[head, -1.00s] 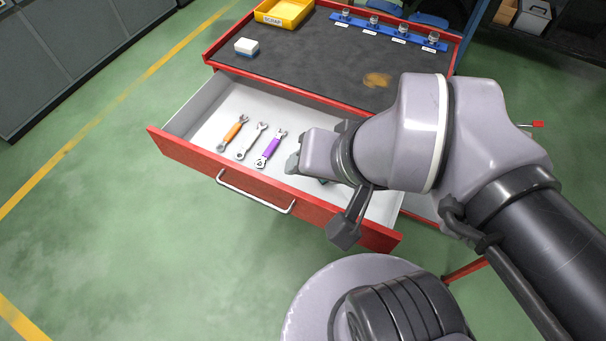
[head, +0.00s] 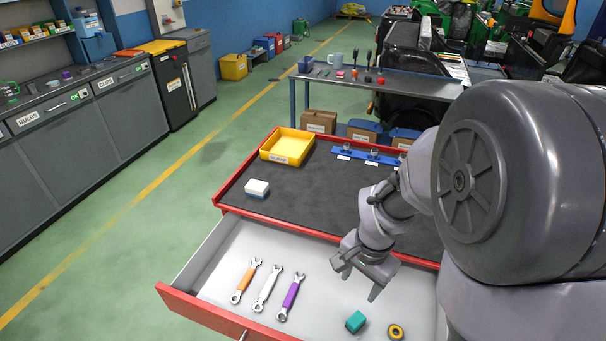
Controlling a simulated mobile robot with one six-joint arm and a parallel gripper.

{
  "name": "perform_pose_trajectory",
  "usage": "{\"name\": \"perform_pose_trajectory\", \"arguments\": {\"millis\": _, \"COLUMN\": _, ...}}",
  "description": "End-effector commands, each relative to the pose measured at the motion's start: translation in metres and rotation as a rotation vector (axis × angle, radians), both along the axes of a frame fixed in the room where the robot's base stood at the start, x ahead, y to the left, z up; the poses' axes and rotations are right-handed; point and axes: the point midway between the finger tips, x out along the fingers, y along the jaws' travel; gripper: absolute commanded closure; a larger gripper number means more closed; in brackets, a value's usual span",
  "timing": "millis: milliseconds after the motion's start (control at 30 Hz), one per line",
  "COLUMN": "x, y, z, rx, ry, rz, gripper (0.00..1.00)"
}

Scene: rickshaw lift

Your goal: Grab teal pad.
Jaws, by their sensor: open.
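The teal pad (head: 355,321) is a small block lying in the open drawer (head: 225,256), toward its right part. My gripper (head: 359,281) is open and empty. It hangs above the drawer, up and behind the pad in the picture, apart from it. Nothing hides the pad in the head view.
Three wrenches with orange (head: 245,281), plain (head: 267,289) and purple (head: 290,297) handles lie left of the pad. A yellow and black ring (head: 396,331) lies to its right. A white and blue block (head: 257,188) and yellow scrap bin (head: 287,146) stand on the cart top.

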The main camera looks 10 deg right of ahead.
Motion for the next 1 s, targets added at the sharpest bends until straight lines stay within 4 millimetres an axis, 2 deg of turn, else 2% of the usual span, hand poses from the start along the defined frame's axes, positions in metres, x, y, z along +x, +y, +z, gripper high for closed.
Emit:
{"name": "perform_pose_trajectory", "arguments": {"millis": 33, "x": 0.0, "y": -0.008, "z": -0.015, "rx": 0.004, "ry": 0.035, "rz": -0.038, "gripper": 0.44}}
{"name": "perform_pose_trajectory", "arguments": {"millis": 133, "x": -0.001, "y": -0.018, "z": -0.038, "rx": 0.006, "ry": 0.071, "rz": -0.089, "gripper": 0.44}}
{"name": "perform_pose_trajectory", "arguments": {"millis": 267, "x": -0.002, "y": -0.02, "z": -0.067, "rx": 0.007, "ry": 0.083, "rz": -0.102, "gripper": 0.44}}
{"name": "perform_pose_trajectory", "arguments": {"millis": 500, "x": -0.001, "y": -0.019, "z": -0.141, "rx": 0.007, "ry": 0.081, "rz": -0.1, "gripper": 0.44}}
{"name": "perform_pose_trajectory", "arguments": {"millis": 600, "x": -0.001, "y": -0.019, "z": -0.159, "rx": 0.007, "ry": 0.081, "rz": -0.099, "gripper": 0.44}}
{"name": "perform_pose_trajectory", "arguments": {"millis": 833, "x": 0.003, "y": -0.021, "z": -0.18, "rx": 0.007, "ry": 0.079, "rz": -0.099, "gripper": 0.44}}
{"name": "perform_pose_trajectory", "arguments": {"millis": 1000, "x": 0.007, "y": -0.024, "z": -0.215, "rx": 0.007, "ry": 0.081, "rz": -0.099, "gripper": 0.44}}
